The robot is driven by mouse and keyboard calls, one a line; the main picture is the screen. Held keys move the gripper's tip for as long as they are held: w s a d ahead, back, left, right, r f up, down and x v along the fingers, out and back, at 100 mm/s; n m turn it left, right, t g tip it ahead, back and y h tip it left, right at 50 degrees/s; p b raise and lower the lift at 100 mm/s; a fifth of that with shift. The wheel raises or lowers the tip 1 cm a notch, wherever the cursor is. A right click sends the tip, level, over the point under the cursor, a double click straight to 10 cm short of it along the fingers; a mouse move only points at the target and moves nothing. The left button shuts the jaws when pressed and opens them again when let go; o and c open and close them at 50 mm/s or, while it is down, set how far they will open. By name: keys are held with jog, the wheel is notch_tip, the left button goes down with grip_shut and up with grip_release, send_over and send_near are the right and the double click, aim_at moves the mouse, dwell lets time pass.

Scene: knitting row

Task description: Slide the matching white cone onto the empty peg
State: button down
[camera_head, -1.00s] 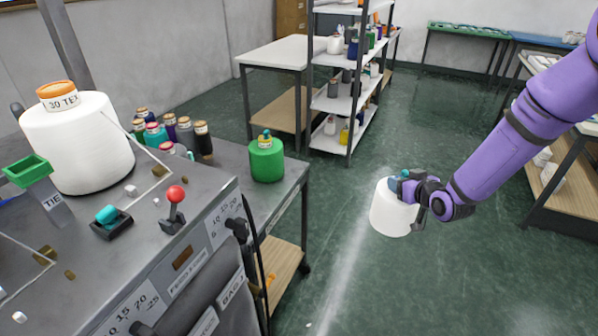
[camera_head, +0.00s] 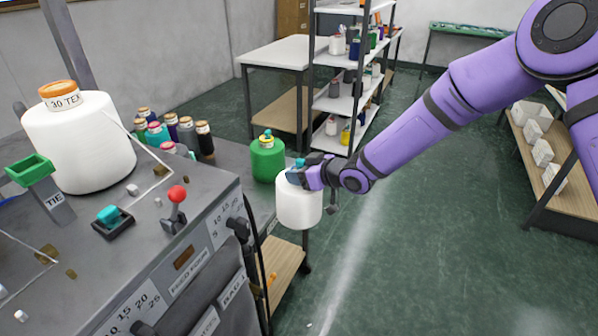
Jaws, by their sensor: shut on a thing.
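My gripper (camera_head: 300,176) is shut on the top of a white cone (camera_head: 299,207) with a teal tip. It holds the cone upright in the air, in front of the right end of the grey side table. A large white cone (camera_head: 78,145) with an orange top and a "30 TEX" label stands on the machine at the left. A green cone (camera_head: 268,160) stands on the side table just behind and left of the held cone. I cannot make out an empty peg in this view.
The machine top (camera_head: 150,240) carries a red-knobbed lever (camera_head: 176,204), a teal button (camera_head: 108,214) and a green funnel-like part (camera_head: 29,170). Several small coloured cones (camera_head: 171,128) stand behind it. A shelf rack (camera_head: 340,105) stands at the back.

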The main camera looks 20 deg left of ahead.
jog(key=w+d+f+v, duration=0.1)
jog(key=w+v, duration=0.1)
jog(key=v, duration=1.3)
jog(key=w+d+f+v, duration=0.1)
jog(key=w+f+v, duration=0.1)
jog(key=v, duration=1.3)
jog(key=shift+w+d, duration=0.3)
dwell(0.4)
jog(key=shift+f, duration=0.2)
dwell(1.0)
